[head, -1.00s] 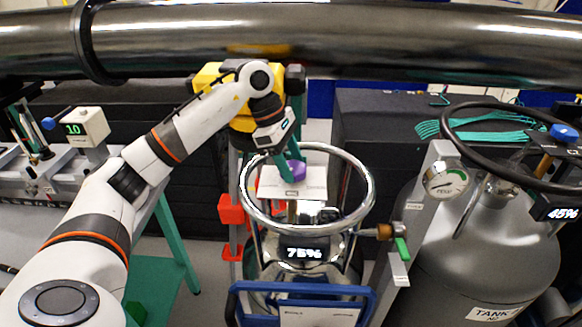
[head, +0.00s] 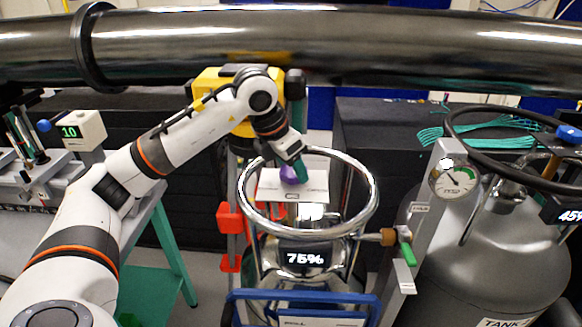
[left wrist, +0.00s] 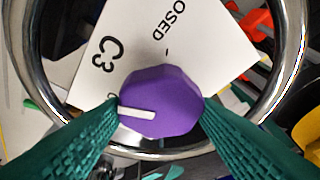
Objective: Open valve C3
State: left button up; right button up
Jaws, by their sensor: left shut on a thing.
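Valve C3's knob (head: 289,175) is purple and faceted. It sits on a white label plate (head: 312,183) inside the chrome ring of a tank. In the left wrist view the knob (left wrist: 170,90) has a white pointer line aimed left, away from the tick mark by the partly hidden word ending in "OSED". The plate (left wrist: 128,45) reads "C3"; lettering near the pointer is mostly hidden. My left gripper (head: 297,172) reaches down from above, and its green fingers (left wrist: 160,103) are shut on the knob from both sides. My right gripper is not in view.
The chrome ring (head: 369,208) surrounds the plate closely. A display reading 75% (head: 304,259) is below it. A large dark pipe (head: 330,40) crosses above. A grey tank (head: 480,250) with a gauge (head: 454,179) stands right; a green-handled valve (head: 406,253) is between.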

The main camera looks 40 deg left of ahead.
pick_arm(q)
jog(key=n+y, duration=0.1)
jog(key=n, duration=0.2)
jog(key=shift+d+n+b, duration=0.1)
jog(key=shift+n+b, duration=0.2)
jog(key=shift+b, duration=0.05)
jog(key=shift+n+y, duration=0.9)
jog(key=shift+n, duration=0.6)
jog(key=shift+d, duration=0.1)
jog(key=o, duration=1)
jog(key=p+v, duration=0.1)
jog(key=v, duration=1.1)
